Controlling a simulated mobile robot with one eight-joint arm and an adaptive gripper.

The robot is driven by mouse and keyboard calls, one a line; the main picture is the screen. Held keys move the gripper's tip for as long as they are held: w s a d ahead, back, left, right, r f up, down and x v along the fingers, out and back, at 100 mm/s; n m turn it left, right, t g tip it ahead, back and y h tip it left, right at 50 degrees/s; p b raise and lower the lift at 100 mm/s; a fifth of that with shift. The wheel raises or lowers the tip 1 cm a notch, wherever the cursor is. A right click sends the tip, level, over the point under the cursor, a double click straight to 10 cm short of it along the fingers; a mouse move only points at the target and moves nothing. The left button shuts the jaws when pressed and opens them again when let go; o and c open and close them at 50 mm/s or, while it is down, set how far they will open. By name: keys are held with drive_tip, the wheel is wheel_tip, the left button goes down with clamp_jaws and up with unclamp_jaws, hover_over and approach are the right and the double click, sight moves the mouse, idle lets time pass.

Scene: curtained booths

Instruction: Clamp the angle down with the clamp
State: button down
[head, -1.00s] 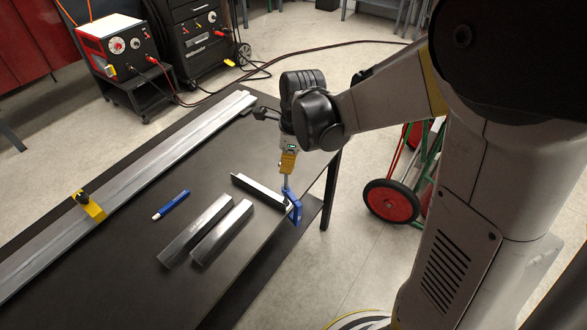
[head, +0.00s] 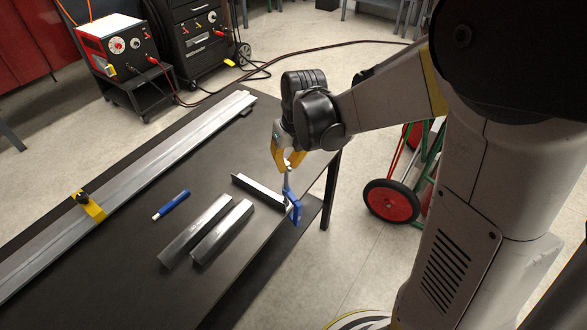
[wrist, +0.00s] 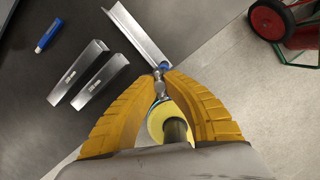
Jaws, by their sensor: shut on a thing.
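The angle (head: 257,189) is a short steel L-profile lying on the dark table, one end at the table's right edge. It also shows at the top of the wrist view (wrist: 135,32). The blue clamp (head: 294,208) sits upright at that end, its frame around the table edge and its screw pointing up. In the wrist view, only a bit of its blue frame (wrist: 165,66) shows past the fingertips. My gripper (head: 288,166) is above it, its yellow fingers shut on the top of the clamp's screw. Whether the screw presses on the angle cannot be told.
Two steel bars (head: 197,231) (head: 222,232) and a blue marker (head: 171,205) lie left of the angle. A long rail (head: 130,185) with a yellow stop (head: 89,206) runs along the far side. A red-wheeled cart (head: 392,201) stands right of the table.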

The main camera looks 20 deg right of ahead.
sight(287, 163)
drive_tip(key=c, duration=1.5)
unclamp_jaws()
drive_tip(key=shift+s+d, duration=0.1)
drive_tip(key=shift+p+v, duration=1.25)
drive_tip(key=shift+v, duration=0.3)
drive_tip(key=n, duration=0.3)
drive_tip(key=shift+n, duration=0.3)
drive_tip(key=n, duration=0.5)
drive_tip(key=shift+n, duration=0.3)
drive_tip(key=n, duration=0.2)
drive_tip(key=shift+n, duration=0.4)
